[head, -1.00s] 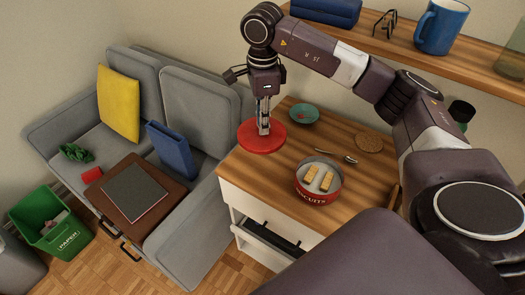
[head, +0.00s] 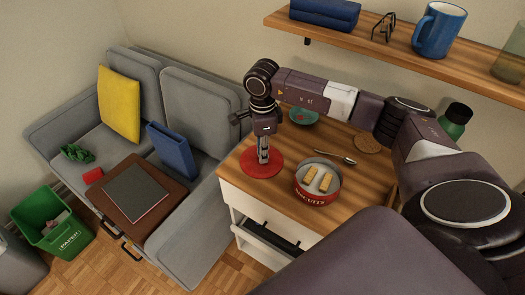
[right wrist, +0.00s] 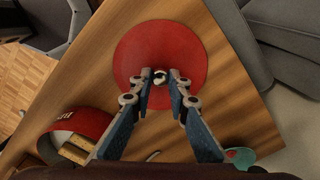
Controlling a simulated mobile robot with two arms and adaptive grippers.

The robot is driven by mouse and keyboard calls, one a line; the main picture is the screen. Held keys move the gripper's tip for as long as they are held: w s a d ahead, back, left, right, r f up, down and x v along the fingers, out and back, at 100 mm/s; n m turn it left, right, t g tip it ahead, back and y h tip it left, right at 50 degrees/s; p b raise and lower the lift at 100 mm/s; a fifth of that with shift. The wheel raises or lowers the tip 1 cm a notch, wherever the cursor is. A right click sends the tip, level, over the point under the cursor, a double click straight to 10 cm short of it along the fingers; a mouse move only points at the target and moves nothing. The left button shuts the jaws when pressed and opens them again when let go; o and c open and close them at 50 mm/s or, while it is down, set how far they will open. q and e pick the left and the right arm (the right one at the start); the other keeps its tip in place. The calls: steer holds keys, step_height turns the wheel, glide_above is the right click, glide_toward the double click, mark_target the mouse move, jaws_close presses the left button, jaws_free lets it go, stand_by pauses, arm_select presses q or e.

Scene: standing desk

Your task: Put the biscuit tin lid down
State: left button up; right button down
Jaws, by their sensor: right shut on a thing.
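The red biscuit tin lid (head: 262,168) is round and flat, with a small shiny knob in its middle in the right wrist view (right wrist: 160,73). It is level, at or just above the desk top near the left end; I cannot tell whether it touches. My right gripper (head: 263,158) points straight down and is shut on the knob. The fingertips also show at the knob in the right wrist view (right wrist: 160,76). The open biscuit tin (head: 318,182), red with a pale inside and two biscuits, stands right of the lid. My left gripper is not in view.
A green bowl (head: 304,117) sits behind the lid, with a spoon (head: 337,156) and a round cork mat (head: 367,143) to the right. A green bottle (head: 455,121) stands farther right. A shelf (head: 400,57) runs above the desk. An open drawer (head: 268,238) is below.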

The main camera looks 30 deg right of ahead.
steer(key=shift+f, duration=0.1)
steer(key=c, duration=1.8)
jaws_free()
steer(key=shift+c, duration=0.2)
steer(key=shift+r, duration=0.25)
step_height(320, 180, up, 12)
steer(key=b, duration=0.1)
steer(key=shift+b, duration=0.3)
